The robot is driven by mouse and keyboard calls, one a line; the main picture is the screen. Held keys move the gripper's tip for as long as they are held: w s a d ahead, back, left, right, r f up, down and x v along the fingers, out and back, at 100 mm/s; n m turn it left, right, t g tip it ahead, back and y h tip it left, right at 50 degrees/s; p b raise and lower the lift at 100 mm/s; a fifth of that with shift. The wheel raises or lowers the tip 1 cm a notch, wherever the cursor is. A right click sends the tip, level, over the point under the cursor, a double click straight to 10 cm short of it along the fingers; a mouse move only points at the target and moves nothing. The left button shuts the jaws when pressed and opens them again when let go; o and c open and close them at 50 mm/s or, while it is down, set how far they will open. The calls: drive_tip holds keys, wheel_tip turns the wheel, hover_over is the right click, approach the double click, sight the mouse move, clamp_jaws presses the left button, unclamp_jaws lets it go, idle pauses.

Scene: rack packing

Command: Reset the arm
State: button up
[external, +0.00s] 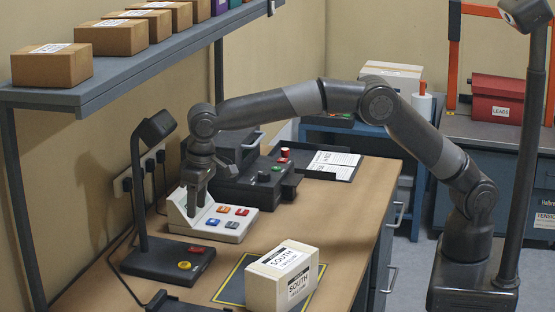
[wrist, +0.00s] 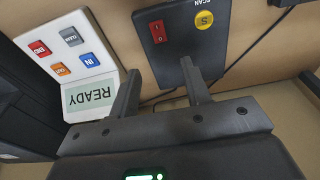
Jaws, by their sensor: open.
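My gripper (external: 197,205) is at the end of my arm, which reaches left across the bench. It points down over the white keypad panel (external: 237,232), close to its back left part; I cannot tell whether it touches. In the wrist view the two fingers of my gripper (wrist: 160,85) are apart with nothing between them. The panel (wrist: 103,62) there has red, grey, orange and blue buttons and a display (wrist: 91,96) reading READY.
A scanner stand (external: 160,262) with a red switch and yellow button is beside the panel. A white SOUTH box (external: 275,288) sits on a yellow-edged mat (external: 232,289). A shelf (external: 130,80) with several boxes hangs above left.

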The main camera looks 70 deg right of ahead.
drive_tip(key=s+d+r+t, duration=0.1)
drive_tip(key=s+d+r, duration=0.65)
drive_tip(key=d, duration=0.35)
drive_tip(key=s+d+r+t, duration=0.1)
drive_tip(key=s+d+r, duration=0.6)
drive_tip(key=s+d, duration=0.3)
drive_tip(key=s+d+f, duration=0.2)
drive_tip(key=s+d, duration=0.2)
drive_tip(key=s, duration=0.4)
drive_tip(key=s+d+f+t, duration=0.1)
drive_tip(key=s+d, duration=0.3)
drive_tip(key=s, duration=0.4)
drive_tip(key=s+d+f+t, duration=0.1)
drive_tip(key=s+d+f, duration=0.3)
drive_tip(key=s, duration=0.4)
drive_tip(key=shift+s+d, duration=0.25)
drive_tip(key=shift+c, duration=0.4)
